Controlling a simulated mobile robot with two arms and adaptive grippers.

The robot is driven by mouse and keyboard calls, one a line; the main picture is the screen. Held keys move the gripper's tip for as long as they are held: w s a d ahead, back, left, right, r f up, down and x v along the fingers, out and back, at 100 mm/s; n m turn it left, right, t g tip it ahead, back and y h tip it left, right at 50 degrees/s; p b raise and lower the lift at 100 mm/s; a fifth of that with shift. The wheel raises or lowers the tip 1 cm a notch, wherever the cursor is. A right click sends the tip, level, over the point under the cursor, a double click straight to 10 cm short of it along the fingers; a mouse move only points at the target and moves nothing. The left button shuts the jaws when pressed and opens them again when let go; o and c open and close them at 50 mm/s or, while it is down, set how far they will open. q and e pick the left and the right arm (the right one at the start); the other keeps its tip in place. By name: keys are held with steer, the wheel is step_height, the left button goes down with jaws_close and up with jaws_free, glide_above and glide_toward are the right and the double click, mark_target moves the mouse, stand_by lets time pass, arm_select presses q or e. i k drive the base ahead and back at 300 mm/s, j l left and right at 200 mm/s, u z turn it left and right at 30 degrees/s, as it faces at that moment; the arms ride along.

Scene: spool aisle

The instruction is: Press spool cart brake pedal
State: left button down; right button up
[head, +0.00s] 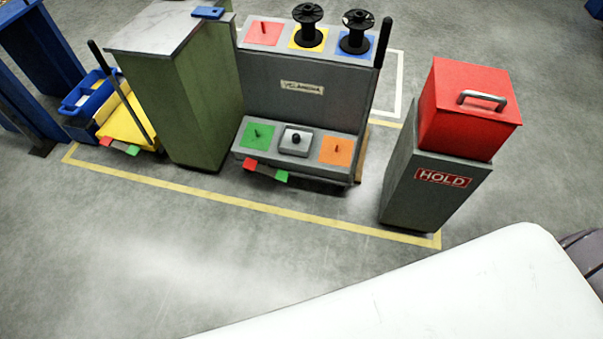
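The grey spool cart (310,87) stands in the upper middle of the head view. Two black spools, one on a yellow square (308,28) and one on a blue square (356,32), stand on its top shelf. Low on its front edge are a red pedal (249,164) and a green pedal (281,177), side by side and close to the floor. I cannot tell whether either is pressed. Neither of my grippers is in view.
A green cabinet (190,115) stands left of the cart. A yellow cart (125,120) with its own red and green pedals is further left. A grey pedestal (425,195) with a red HOLD box (465,125) stands right. Yellow floor tape (250,205) borders clear floor in front.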

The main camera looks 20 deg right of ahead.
mark_target(250, 164)
steer(key=i+j, duration=0.15)
steer(key=i, duration=0.75)
steer(key=i+j+u, duration=0.1)
steer(key=i, duration=0.75)
